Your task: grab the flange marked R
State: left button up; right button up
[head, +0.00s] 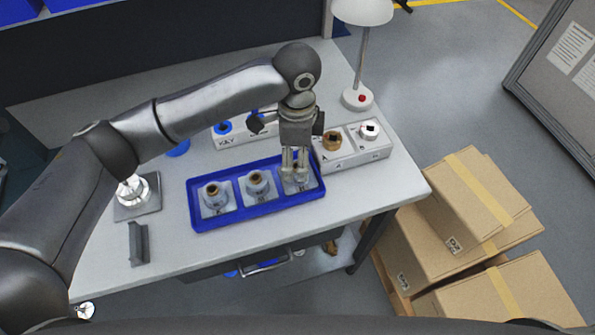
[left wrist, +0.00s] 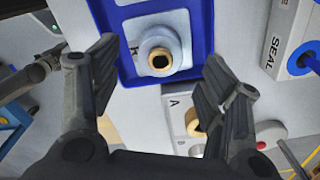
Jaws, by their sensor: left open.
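A blue tray (head: 240,216) on the table holds three grey flanges on pale square plates: a left flange (head: 213,195), a middle flange (head: 257,184) and a right flange (head: 300,184). My left gripper (head: 295,168) points down over the right flange and partly hides it. In the left wrist view, a flange (left wrist: 163,50) with a tan-rimmed dark bore sits between the spread fingers of my open gripper (left wrist: 160,58), with nothing gripped. A dark letter beside this flange is partly cut off and could be R. My right gripper is not in view.
A block marked A (head: 350,154) with a brass ring stands just behind and right of the tray. A block with blue rings (head: 228,140) stands behind it. A lamp (head: 358,98) is at the back right. The right front tabletop is clear.

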pick_arm(q)
jog(key=shift+f, duration=0.4)
notch_tip(320, 180, down, 4)
jog(key=shift+r+p, duration=0.2)
jog(key=shift+p, duration=0.45)
jog(key=shift+f, duration=0.5)
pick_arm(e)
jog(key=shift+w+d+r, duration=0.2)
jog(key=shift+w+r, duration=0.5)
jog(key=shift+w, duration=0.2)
pick_arm(q)
jog(key=c, duration=0.5)
jog(key=shift+d, duration=0.1)
jog(key=c, duration=0.9)
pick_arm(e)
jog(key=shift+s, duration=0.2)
